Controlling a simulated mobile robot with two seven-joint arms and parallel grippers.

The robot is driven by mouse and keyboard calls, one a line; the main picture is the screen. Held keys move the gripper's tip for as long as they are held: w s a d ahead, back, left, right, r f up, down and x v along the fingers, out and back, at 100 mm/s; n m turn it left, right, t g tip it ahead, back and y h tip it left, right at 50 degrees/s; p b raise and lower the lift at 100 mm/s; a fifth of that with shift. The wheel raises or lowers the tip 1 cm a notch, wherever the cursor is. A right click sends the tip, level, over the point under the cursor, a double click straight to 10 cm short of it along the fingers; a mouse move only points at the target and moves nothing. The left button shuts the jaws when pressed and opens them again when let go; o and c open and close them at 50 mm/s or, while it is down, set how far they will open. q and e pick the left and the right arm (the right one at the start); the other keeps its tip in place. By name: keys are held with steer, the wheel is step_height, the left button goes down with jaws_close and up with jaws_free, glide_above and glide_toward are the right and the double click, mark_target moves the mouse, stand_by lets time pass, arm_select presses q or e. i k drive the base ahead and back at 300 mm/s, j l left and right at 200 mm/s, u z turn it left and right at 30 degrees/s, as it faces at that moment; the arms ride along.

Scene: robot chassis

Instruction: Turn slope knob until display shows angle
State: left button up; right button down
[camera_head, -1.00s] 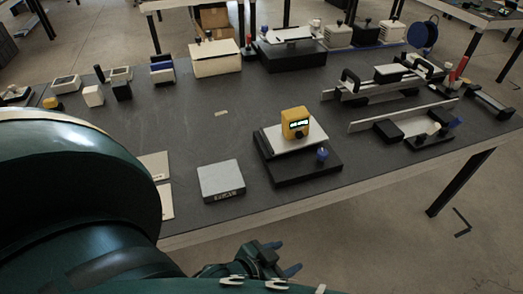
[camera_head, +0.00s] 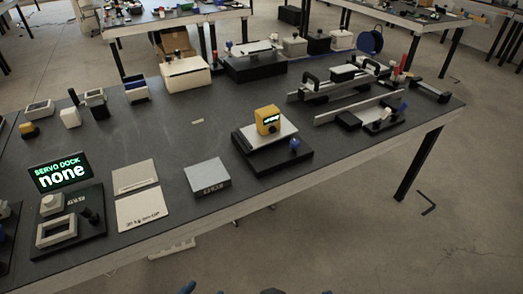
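A yellow box with a small lit green display (camera_head: 268,120) sits on a pale plate (camera_head: 285,131) over a black base (camera_head: 273,157) near the table's front edge. The display's digits are too small to read.
A grey block (camera_head: 207,177) lies left of the base. Rails with black handles (camera_head: 345,92) stand to the right. Floor is clear in front of the table.

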mark_target(295, 144)
steer(key=i+l+u, duration=0.1)
steer(key=i+u, duration=0.3)
steer(key=i+l+u, duration=0.15)
steer(key=u, duration=0.3)
steer(key=i+l, duration=0.05)
steer(key=i, duration=0.05)
